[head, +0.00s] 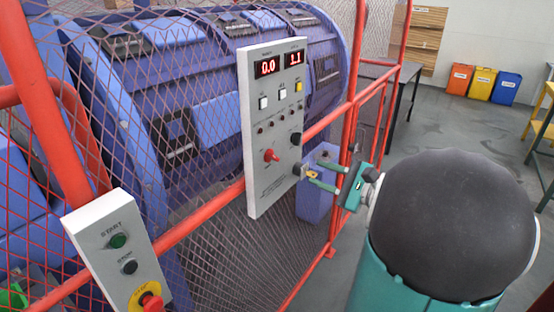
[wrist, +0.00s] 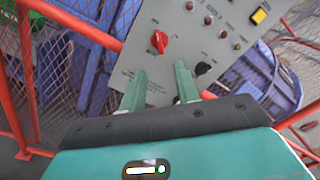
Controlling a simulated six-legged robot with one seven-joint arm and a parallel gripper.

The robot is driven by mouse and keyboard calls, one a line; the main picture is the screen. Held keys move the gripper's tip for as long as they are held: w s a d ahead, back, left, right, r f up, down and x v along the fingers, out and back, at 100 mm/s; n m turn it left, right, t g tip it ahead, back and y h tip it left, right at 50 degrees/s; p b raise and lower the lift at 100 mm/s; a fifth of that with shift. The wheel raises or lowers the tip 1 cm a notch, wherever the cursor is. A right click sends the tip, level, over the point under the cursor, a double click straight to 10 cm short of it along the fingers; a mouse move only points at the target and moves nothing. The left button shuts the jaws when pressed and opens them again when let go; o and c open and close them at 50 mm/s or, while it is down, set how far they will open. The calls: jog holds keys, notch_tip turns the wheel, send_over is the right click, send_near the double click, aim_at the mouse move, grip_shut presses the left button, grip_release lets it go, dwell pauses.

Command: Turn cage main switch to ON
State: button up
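A tilted grey control panel (head: 262,195) hangs on the cage's red rail, with a red rotary knob (head: 271,156) on its lower half. The knob also shows in the wrist view (wrist: 158,41), beyond my fingertips. A black knob (head: 296,138) sits to its right. The labels are too small to read, so I cannot tell surely which is the cage main switch. My gripper (head: 314,172) is open, its two green fingers apart at the panel's lower right edge. In the wrist view my fingers (wrist: 158,74) reach over the panel's lower part, clear of the red knob.
A start/stop box (head: 118,250) with a red emergency button (head: 151,302) is at lower left. Red mesh fencing (head: 215,200) stands before the blue strander drum (head: 200,90). A purple box (head: 316,200) is behind my fingers. Grey floor (head: 440,120) lies open at right.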

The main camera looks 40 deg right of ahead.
aim_at(276, 158)
jog(key=x, duration=1.2)
jog(key=shift+a, duration=0.15)
grip_shut()
